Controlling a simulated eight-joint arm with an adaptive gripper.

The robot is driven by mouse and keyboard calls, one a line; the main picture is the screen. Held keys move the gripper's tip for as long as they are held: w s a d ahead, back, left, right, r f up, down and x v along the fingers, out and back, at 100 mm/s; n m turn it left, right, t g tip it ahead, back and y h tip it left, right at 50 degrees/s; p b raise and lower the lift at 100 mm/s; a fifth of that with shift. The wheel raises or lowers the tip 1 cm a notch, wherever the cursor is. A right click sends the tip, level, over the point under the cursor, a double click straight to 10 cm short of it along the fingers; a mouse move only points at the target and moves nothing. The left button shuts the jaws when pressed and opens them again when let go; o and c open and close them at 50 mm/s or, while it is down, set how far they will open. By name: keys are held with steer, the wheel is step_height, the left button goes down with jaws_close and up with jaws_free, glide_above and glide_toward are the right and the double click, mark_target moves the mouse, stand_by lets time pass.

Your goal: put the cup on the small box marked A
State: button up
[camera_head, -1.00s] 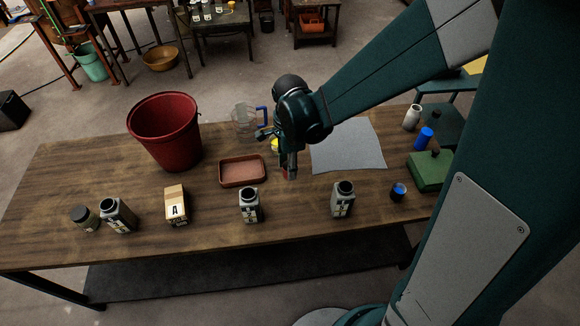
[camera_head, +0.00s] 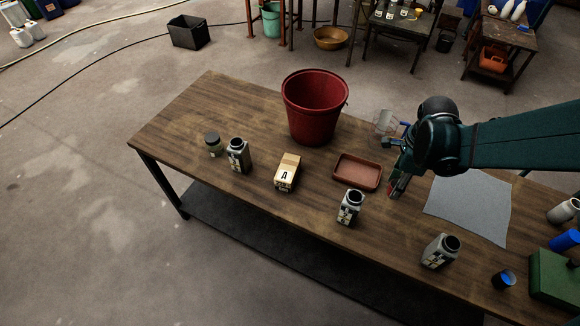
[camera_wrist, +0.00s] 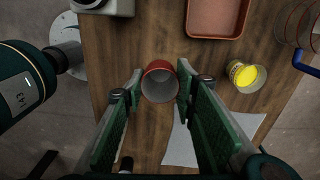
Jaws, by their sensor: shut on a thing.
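The cup (camera_wrist: 158,69) is small and red-brown with a pale grey inside. In the wrist view it sits between the two fingertips of my gripper (camera_wrist: 160,84), which is shut on it. In the head view my gripper (camera_head: 398,181) points down over the table, right of the brown tray, and only a small red bit of the cup (camera_head: 392,190) shows. Whether the cup touches the table is hard to tell. The small box marked A (camera_head: 287,173) is tan with a white label and stands on the table left of the tray, well away from my gripper.
The brown tray (camera_head: 358,184) and a grey jar (camera_head: 349,207) lie between my gripper and the box. A red bucket (camera_head: 315,105) stands behind. A clear jug (camera_head: 385,122) and a yellow-filled glass (camera_wrist: 246,75) are near my gripper. A grey cloth (camera_head: 468,209) lies to the right.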

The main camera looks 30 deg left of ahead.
steer(key=w+a+r+p, duration=0.2)
steer(key=a+r+p, duration=0.1)
steer(key=a, duration=1.5)
step_height(320, 180, up, 3)
steer(key=p, duration=0.2)
glide_above(288, 167)
steer(key=shift+s+m, duration=0.1)
steer(key=shift+m, duration=0.3)
steer(key=shift+f, duration=0.1)
steer(key=shift+f, duration=3)
steer(key=shift+f, duration=0.15)
steer(key=shift+f, duration=1.7)
steer(key=shift+f+b, duration=0.25)
steer(key=shift+b, duration=0.15)
steer(key=o, duration=0.8)
steer(key=shift+r, duration=0.1)
steer(key=shift+c, duration=0.2)
